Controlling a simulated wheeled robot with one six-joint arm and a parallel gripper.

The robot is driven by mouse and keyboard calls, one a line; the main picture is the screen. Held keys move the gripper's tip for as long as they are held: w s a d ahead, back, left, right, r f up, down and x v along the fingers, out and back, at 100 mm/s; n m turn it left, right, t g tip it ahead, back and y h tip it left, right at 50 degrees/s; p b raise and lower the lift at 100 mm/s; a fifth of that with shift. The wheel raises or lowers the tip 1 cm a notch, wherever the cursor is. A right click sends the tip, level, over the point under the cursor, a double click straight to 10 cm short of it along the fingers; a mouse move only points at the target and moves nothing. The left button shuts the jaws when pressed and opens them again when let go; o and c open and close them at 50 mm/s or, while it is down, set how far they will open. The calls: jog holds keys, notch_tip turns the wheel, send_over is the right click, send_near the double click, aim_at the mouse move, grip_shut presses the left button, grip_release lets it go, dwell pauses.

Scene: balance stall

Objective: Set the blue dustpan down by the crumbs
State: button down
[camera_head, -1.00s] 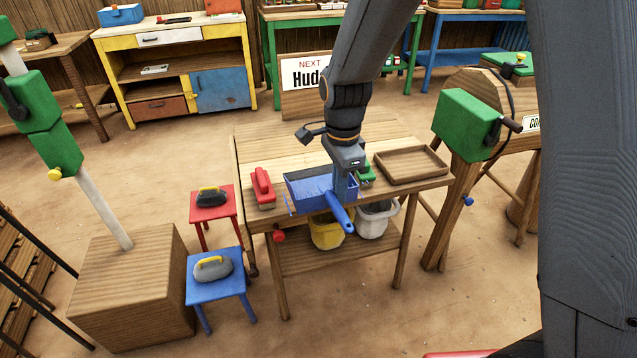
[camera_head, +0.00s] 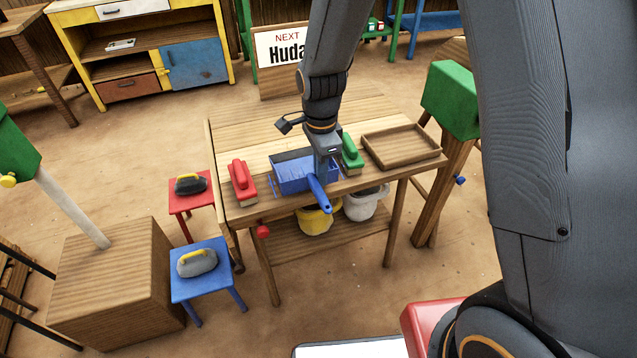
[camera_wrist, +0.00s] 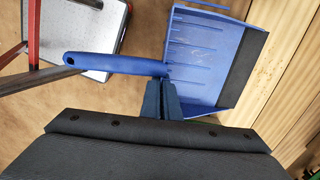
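The blue dustpan (camera_head: 290,172) is over the front middle of the wooden table (camera_head: 300,122), between a red brush and a green brush. Its handle (camera_wrist: 115,64) points towards the table's front edge. My gripper (camera_wrist: 167,100) is shut on the dustpan where the handle meets the pan. I cannot tell whether the pan touches the tabletop. In the wrist view, faint crumbs (camera_wrist: 267,72) lie on the boards just beyond the pan's dark lip. In the head view I cannot make the crumbs out.
The red brush (camera_head: 241,180) lies left of the dustpan, the green brush (camera_head: 351,154) close on its right. A wooden tray (camera_head: 402,146) is at the table's right. Yellow (camera_head: 316,220) and white (camera_head: 364,207) buckets stand below.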

jog(key=shift+f, duration=2)
jog(key=c, duration=2)
grip_release()
jog(key=shift+f, duration=0.15)
notch_tip(320, 180, up, 12)
jog(key=shift+r+b, duration=0.2)
jog(key=shift+b, duration=0.3)
jog(key=s+d+n, duration=0.5)
jog(key=s+d+r+n, duration=0.1)
jog(key=s+d+n, duration=0.8)
jog(key=s, duration=0.1)
jog(key=shift+s+d+r+n, duration=0.15)
jog(key=shift+d+r+n, duration=0.25)
